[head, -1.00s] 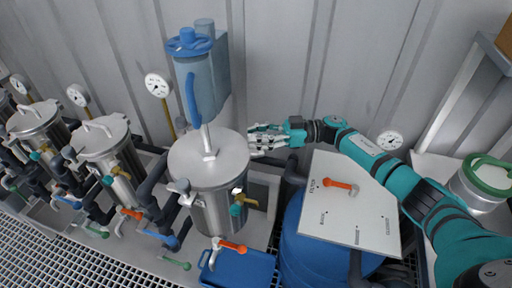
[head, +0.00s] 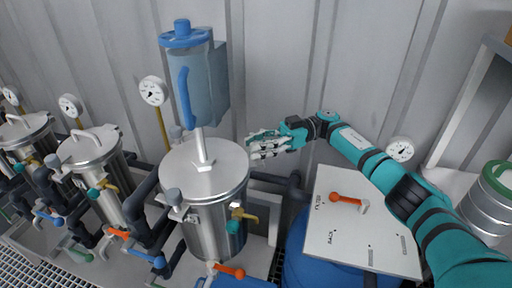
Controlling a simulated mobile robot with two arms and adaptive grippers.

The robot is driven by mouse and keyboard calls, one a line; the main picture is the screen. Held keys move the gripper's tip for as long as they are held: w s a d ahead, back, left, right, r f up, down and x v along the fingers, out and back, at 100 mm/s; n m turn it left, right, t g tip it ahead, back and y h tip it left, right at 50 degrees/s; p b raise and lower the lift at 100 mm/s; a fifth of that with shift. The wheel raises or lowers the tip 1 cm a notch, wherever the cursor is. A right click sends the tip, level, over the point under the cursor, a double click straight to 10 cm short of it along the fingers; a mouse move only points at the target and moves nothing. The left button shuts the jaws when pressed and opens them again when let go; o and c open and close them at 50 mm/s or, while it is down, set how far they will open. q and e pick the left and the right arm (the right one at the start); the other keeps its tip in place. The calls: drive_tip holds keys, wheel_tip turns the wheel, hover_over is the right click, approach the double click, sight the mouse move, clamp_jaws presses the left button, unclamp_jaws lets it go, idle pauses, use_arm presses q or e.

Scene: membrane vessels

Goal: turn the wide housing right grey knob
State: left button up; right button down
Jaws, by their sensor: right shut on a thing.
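The wide housing (head: 212,220) is a steel vessel with a flat round lid and a clear blue-topped cylinder above it. Two of its grey knobs show: one at the front left of the lid (head: 174,196) and one behind its left rear rim (head: 176,132). My right gripper (head: 256,146) is at the lid's right rear rim, its pale fingers pointing left. It is shut on the right grey knob, which the fingers hide. My left gripper is out of view.
A white panel with an orange lever (head: 347,200) lies on a blue drum under my right arm. A brass valve (head: 243,215) sticks out of the housing's front. Narrower steel vessels (head: 88,150) stand at the left. A corrugated wall (head: 290,60) is close behind.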

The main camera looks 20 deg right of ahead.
idle(0.5)
drive_tip(key=c, duration=0.9)
unclamp_jaws()
drive_tip(key=shift+d, duration=0.2)
drive_tip(key=shift+c, duration=0.2)
drive_tip(key=shift+a, duration=0.1)
drive_tip(key=w+d, duration=0.1)
drive_tip(key=d, duration=0.6)
drive_tip(key=shift+d, duration=0.25)
